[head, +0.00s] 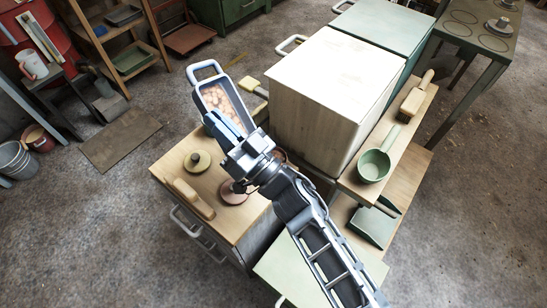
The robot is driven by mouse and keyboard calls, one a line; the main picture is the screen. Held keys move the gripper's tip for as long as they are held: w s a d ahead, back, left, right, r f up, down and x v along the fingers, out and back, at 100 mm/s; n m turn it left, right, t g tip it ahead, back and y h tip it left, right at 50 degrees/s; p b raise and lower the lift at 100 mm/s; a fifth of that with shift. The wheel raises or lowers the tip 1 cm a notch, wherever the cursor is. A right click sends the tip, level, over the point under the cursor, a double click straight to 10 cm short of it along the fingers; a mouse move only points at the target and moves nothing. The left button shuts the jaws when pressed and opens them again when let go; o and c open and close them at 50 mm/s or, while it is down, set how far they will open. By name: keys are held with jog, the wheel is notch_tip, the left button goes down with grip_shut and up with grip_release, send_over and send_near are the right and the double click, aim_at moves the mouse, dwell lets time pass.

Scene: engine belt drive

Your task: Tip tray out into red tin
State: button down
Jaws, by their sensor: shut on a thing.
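A narrow grey-blue tray (214,82) with a loop handle at its far end holds many small brownish, rounded pieces (217,100). My gripper (222,124) is shut on the near end of the tray and holds it over the far edge of a wooden-topped cabinet (172,166). The pieces lie inside the tray. A dark red pot (38,137) stands on the floor at the far left. A reddish thing shows just past my gripper, mostly hidden by it. I cannot tell which of these is the red tin.
The cabinet top bears a green round lid (197,161), a wooden-handled brush (190,198) and a reddish-brown disc (232,192). A large pale box (325,95) stands right of my gripper. A green saucepan (374,165) sits on a shelf. Floor left is mostly open.

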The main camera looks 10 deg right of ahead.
jog(key=shift+s+d+r+m+t+b, duration=0.1)
jog(key=shift+d+r+m+t+b, duration=0.15)
jog(key=shift+d+m+t+b, duration=0.7)
jog(key=shift+s+d+r+m+t+b, duration=0.15)
jog(key=shift+r+m+t+b, duration=0.1)
jog(key=shift+b, duration=1.35)
jog(key=shift+s+d+r+m+t+b, duration=0.1)
jog(key=shift+d+r+m+t+b, duration=0.3)
jog(key=shift+b, duration=0.85)
jog(key=shift+s+d+m+t+h+b, duration=0.1)
jog(key=shift+d+m+t+h+b, duration=0.2)
jog(key=shift+d+m+t+b, duration=0.35)
jog(key=a+n+g+p, duration=0.1)
jog(key=p, duration=0.2)
jog(key=a+n+g+p, duration=0.1)
jog(key=p, duration=0.2)
jog(key=shift+w+a+r+n+g, duration=0.1)
jog(key=shift+w+a+n+g, duration=0.25)
jog(key=shift+a, duration=0.05)
jog(key=shift+w+a+f+n+g+p, duration=0.1)
jog(key=shift+a+f+n+g+p, duration=0.45)
jog(key=shift+p, duration=0.7)
jog(key=shift+f, duration=0.3)
jog(key=shift+a+n+g+p, duration=0.15)
jog(key=shift+n+g+p, duration=0.1)
jog(key=shift+g+p, duration=0.15)
